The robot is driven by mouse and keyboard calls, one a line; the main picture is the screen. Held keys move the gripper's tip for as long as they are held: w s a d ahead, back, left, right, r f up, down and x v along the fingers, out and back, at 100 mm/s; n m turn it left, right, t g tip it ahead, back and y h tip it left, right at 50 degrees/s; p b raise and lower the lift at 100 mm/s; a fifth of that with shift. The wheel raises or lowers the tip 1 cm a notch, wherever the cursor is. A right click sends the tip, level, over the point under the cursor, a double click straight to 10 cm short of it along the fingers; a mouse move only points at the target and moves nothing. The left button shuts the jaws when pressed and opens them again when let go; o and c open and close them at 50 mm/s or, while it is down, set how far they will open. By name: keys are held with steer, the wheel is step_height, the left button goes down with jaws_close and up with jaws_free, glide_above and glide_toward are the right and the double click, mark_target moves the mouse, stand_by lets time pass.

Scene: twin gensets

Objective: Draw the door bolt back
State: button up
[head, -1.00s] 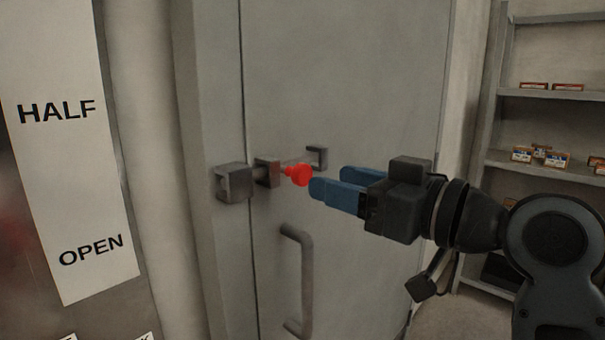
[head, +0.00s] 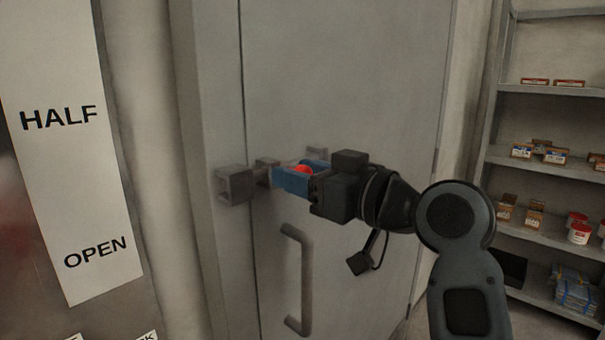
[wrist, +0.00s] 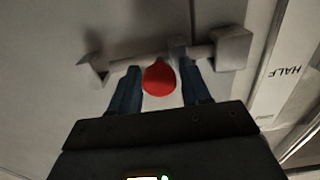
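The door bolt has a red knob (head: 303,169), which sits between the blue fingers of my gripper (head: 290,176). In the wrist view the red knob (wrist: 159,78) lies between the two fingertips (wrist: 158,85), with a visible gap on each side. The bolt's rod (wrist: 202,52) runs across the door into the square keeper (head: 235,185) on the frame. One guide bracket (head: 264,172) stands left of the knob; another bracket (head: 317,154) is partly hidden behind my gripper. My gripper is open around the knob.
A grey vertical door handle (head: 305,280) is just below my gripper on the door (head: 345,80). A shelf unit (head: 550,92) with boxes and cans stands at the right. A panel marked HALF and OPEN (head: 75,180) is at the left.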

jaws_close()
stand_by(0.3)
steer(key=w+d+b, duration=0.1)
steer(key=w+d, duration=0.1)
steer(key=w+d+b, duration=0.1)
steer(key=w, duration=0.1)
steer(key=shift+w+d, duration=0.3)
steer(key=shift+d, duration=0.05)
steer(key=shift+o, duration=1.2)
jaws_free()
steer(key=b+v, duration=0.2)
steer(key=v, duration=0.5)
steer(key=shift+s+d, duration=0.2)
steer(key=shift+d, duration=0.15)
